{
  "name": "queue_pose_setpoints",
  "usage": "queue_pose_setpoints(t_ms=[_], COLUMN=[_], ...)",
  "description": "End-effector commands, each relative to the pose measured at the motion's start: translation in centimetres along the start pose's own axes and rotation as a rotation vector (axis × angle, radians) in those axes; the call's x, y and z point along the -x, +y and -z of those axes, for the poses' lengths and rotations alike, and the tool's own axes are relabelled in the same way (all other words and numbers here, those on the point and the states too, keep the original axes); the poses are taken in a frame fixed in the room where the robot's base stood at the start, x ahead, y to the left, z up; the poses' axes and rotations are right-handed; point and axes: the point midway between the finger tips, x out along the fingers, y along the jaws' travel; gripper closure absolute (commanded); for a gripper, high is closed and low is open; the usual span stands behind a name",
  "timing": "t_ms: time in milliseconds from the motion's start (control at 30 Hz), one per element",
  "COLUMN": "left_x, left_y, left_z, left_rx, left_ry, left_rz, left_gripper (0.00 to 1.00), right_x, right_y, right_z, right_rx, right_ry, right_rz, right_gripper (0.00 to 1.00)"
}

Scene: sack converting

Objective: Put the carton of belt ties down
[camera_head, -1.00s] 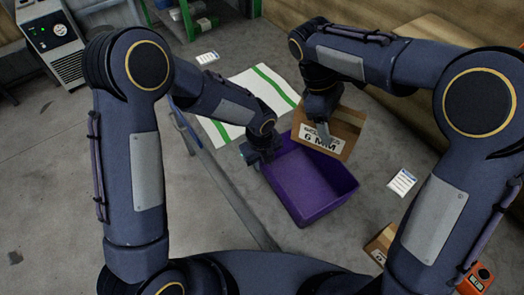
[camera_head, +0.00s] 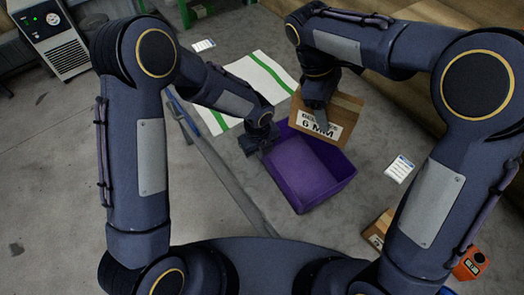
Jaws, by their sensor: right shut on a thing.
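The carton (camera_head: 345,118) is a brown box with a white label reading "6 MM". My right gripper (camera_head: 318,106) is shut on it and holds it over the far right part of a purple bin (camera_head: 313,190). The carton hides that part of the bin's rim; whether it touches the bin I cannot tell. The visible bin floor looks empty. My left gripper (camera_head: 259,142) is at the bin's far left rim. Its fingers are not clear, so I cannot tell whether it grips the rim.
A white mat with green stripes (camera_head: 262,78) lies behind the bin. A white label card (camera_head: 400,169) lies to its right. Another brown carton (camera_head: 378,229) and an orange device (camera_head: 471,263) are at the lower right, partly behind my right arm. Grey surface is bare between them.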

Motion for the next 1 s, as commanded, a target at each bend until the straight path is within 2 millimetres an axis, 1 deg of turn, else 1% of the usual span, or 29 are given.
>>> queue_pose_setpoints(t_ms=[67,133,300,400,500,567,667,900,1000], left_x=[0.0,0.0,0.0,0.1,0.1,0.0,0.0,0.1,0.1], left_y=[0.0,0.0,0.0,0.0,0.0,0.0,0.0,-0.1,-0.1], left_z=[0.0,0.0,0.0,0.0,0.0,0.0,0.0,0.0,0.0], left_rx=[0.0,0.0,0.0,0.0,0.0,0.0,0.0,0.0,0.0], left_ry=[0.0,0.0,0.0,0.0,0.0,0.0,0.0,0.0,0.0], left_rz=[0.001,0.001,0.001,0.001,0.001,0.001,0.001,0.001,0.001], left_gripper=[1.0,1.0,1.0,1.0,1.0,1.0,1.0,1.0,1.0], right_x=[-0.2,-0.8,-3.0,-4.0,-5.0,-5.8,-7.9,-13.7,-15.6], right_y=[-0.3,-1.1,-4.2,-5.7,-6.6,-6.8,-6.9,-6.8,-6.8], right_z=[0.1,0.5,1.9,2.4,2.8,3.2,4.0,6.4,7.2], right_rx=[-0.015,-0.06,-0.248,-0.343,-0.4,-0.413,-0.417,-0.414,-0.415], right_ry=[0.002,0.005,0.01,0.005,0.0,-0.003,-0.006,-0.005,-0.004], right_rz=[0.007,0.028,0.107,0.145,0.168,0.174,0.176,0.174,0.174], right_gripper=[0.74,0.74,0.74,0.74,0.74,0.74,0.74,0.74,0.74])
